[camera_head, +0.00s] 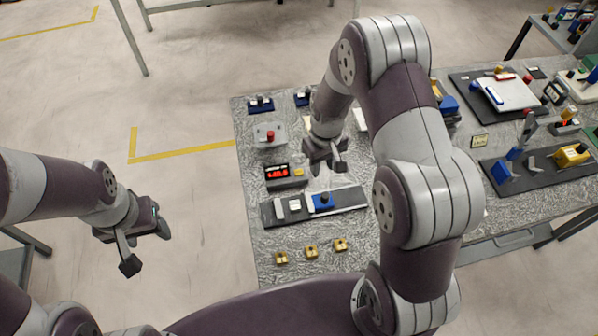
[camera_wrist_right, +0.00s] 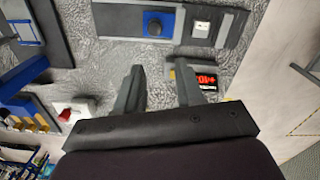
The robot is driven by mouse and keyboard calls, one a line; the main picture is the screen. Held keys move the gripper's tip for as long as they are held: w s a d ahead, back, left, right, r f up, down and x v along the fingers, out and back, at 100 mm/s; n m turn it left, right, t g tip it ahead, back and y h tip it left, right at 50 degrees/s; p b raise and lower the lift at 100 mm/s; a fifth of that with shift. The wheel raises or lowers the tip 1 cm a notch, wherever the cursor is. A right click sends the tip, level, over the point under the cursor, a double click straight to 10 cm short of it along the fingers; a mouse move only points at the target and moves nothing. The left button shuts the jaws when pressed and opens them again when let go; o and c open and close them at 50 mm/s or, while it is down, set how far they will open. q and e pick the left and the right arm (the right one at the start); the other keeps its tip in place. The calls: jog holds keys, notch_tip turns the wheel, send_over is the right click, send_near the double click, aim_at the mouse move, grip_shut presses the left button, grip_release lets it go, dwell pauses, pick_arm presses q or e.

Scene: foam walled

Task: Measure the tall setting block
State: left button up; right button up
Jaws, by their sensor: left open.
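Three small yellow blocks (camera_head: 311,251) stand in a row at the table's near edge; I cannot tell which is the tall setting block. Beyond them lies a dark measuring rail (camera_head: 350,197) with a blue slider (camera_head: 322,203) and a pale block at its left. The slider also shows in the right wrist view (camera_wrist_right: 157,24). A readout with red digits (camera_head: 277,172) stands behind the rail. My right gripper (camera_head: 325,167) is open and empty above the table, behind the rail. My left gripper (camera_head: 146,250) is open and empty, left of the table and off its edge.
A grey box with a red knob (camera_head: 269,135) and small blue holders (camera_head: 260,104) stand at the table's back left. Dark boards with fixtures (camera_head: 535,170) fill the right side. My right arm hides the table's middle. The floor at left is clear.

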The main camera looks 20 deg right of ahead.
aim_at(325, 194)
jog(key=s+f, duration=0.1)
jog(key=s+d+f+p, duration=0.1)
jog(key=f, duration=0.1)
jog(key=s+f, duration=0.1)
jog(key=shift+d+f+p, duration=0.3)
jog(key=shift+p, duration=0.1)
jog(key=f, duration=0.2)
jog(key=w+f+p, duration=0.1)
jog(key=f, duration=0.1)
jog(key=a+f, duration=0.1)
jog(key=f, duration=0.1)
jog(key=shift+w+f, duration=0.35)
jog(key=shift+s+d+f, duration=0.15)
jog(key=shift+f, duration=0.1)
jog(key=shift+s+d+f, duration=0.15)
jog(key=shift+s, duration=0.1)
jog(key=shift+w, duration=0.15)
jog(key=shift+c, duration=0.3)
jog(key=shift+w, duration=0.1)
jog(key=c, duration=0.5)
pick_arm(q)
jog(key=r, duration=0.1)
jog(key=s+r, duration=0.1)
jog(key=d+r, duration=0.1)
jog(key=shift+s+r, duration=0.2)
jog(key=shift+r, duration=0.15)
pick_arm(e)
jog(key=shift+f, duration=0.1)
jog(key=shift+c, duration=0.2)
